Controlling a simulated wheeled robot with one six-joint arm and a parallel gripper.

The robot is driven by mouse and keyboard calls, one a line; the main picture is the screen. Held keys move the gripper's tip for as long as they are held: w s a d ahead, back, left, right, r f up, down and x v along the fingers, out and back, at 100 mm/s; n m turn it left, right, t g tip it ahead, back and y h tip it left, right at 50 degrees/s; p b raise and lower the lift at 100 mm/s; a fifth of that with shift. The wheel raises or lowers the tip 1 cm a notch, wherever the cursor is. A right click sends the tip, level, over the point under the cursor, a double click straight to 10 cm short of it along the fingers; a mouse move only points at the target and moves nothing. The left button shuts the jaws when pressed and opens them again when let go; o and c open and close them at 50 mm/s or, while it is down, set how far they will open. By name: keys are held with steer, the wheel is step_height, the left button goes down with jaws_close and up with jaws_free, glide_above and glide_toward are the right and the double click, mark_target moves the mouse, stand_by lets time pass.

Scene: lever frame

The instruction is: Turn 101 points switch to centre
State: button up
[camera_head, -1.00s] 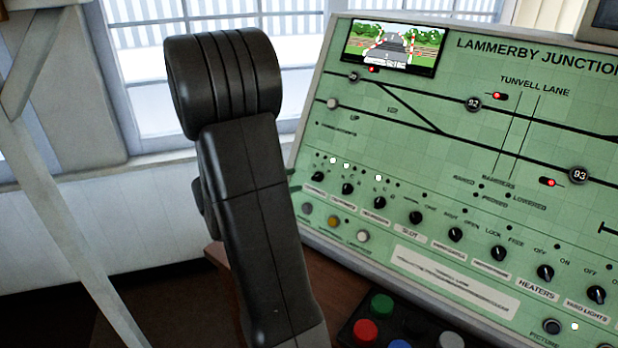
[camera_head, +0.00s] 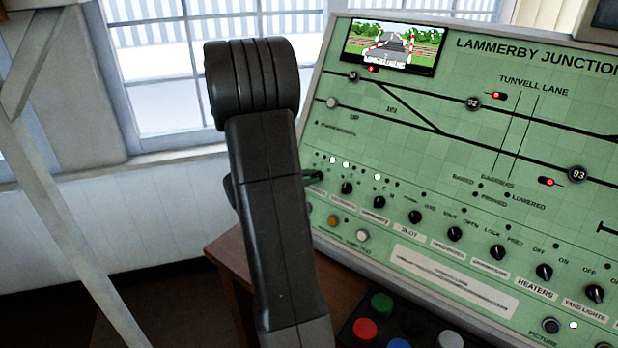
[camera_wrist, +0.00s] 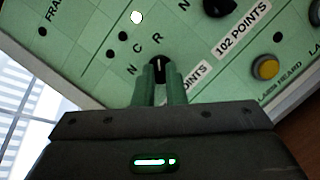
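The 101 points switch is a small black knob (camera_wrist: 159,70) with a white pointer line, on the green panel. In the wrist view N, C and R are printed around it; the pointer looks turned roughly towards R. Its label is partly covered, with only "POINTS" readable. My gripper (camera_wrist: 161,80) has its two green fingers on either side of the knob, with a narrow gap. I cannot tell whether they press on it.
The 102 points knob (camera_head: 347,188) is close by on the right, with further black knobs along the row. A white lamp (camera_wrist: 137,17) is lit above the switch. Amber and white buttons (camera_head: 362,236) lie below. A box of coloured buttons (camera_head: 382,305) stands in front.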

jaws_close()
steer(key=shift+n, duration=0.3)
steer(key=n+b, duration=0.2)
steer(key=shift+s+f+n+t, duration=0.1)
steer(key=shift+f+n+t, duration=0.05)
steer(key=shift+n+t, duration=0.25)
steer(key=n, duration=0.3)
steer(key=n+t+y+b, duration=0.1)
steer(key=n, duration=0.2)
steer(key=shift+s+d+n+b, duration=0.1)
steer(key=shift+d+n+b, duration=0.05)
steer(key=shift+n+b, duration=0.15)
steer(key=shift+t+y, duration=0.3)
steer(key=o, duration=0.6)
jaws_free()
